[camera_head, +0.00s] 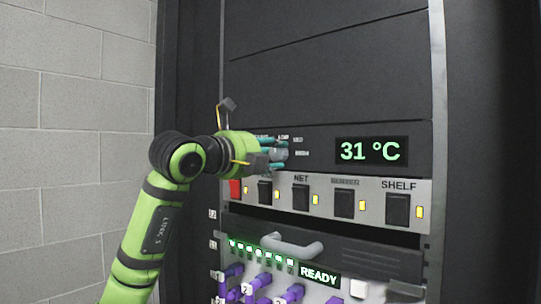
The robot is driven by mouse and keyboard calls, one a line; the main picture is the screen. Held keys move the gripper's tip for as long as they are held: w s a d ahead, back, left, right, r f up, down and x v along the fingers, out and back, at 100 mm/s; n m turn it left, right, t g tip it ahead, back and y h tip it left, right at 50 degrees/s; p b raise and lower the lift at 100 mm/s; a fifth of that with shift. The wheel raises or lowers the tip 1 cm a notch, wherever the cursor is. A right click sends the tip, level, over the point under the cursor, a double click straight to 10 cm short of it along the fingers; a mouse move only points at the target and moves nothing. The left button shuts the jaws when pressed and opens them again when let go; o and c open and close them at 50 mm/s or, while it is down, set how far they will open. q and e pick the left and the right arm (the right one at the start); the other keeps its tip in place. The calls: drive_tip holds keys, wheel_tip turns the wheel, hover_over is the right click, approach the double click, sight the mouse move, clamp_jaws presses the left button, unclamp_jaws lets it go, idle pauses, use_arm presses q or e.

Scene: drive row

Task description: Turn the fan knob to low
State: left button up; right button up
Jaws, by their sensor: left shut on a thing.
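The fan knob (279,155) is a small grey knob on the dark upper panel of the rack, left of the green 31 °C display (371,151). Small white position labels (300,153) stand around it; most are too small to read, and some are partly covered. My left gripper (278,155) reaches in from the left, its teal-tipped fingers shut around the knob. The fingers hide part of the knob, and I cannot tell which label it points to. My right gripper is not in view.
Below is a switch strip (372,187) with black rockers, amber lights and a red switch (235,189) under my left wrist. Lower down are a grey handle (292,245), a READY display (320,276) and purple plugs (258,282). A block wall (70,130) stands left.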

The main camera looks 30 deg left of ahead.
use_arm(q)
drive_tip(key=shift+w+d+f, duration=0.1)
drive_tip(key=shift+d+f, duration=0.05)
drive_tip(key=shift+f, duration=0.15)
drive_tip(key=o, duration=1.1)
drive_tip(key=shift+c, duration=0.2)
drive_tip(key=shift+o, duration=0.4)
drive_tip(key=shift+r, duration=0.1)
drive_tip(key=shift+r, duration=0.1)
drive_tip(key=shift+s, duration=0.2)
drive_tip(key=s, duration=1.1)
drive_tip(key=shift+s+a, duration=0.3)
drive_tip(key=shift+a, duration=0.15)
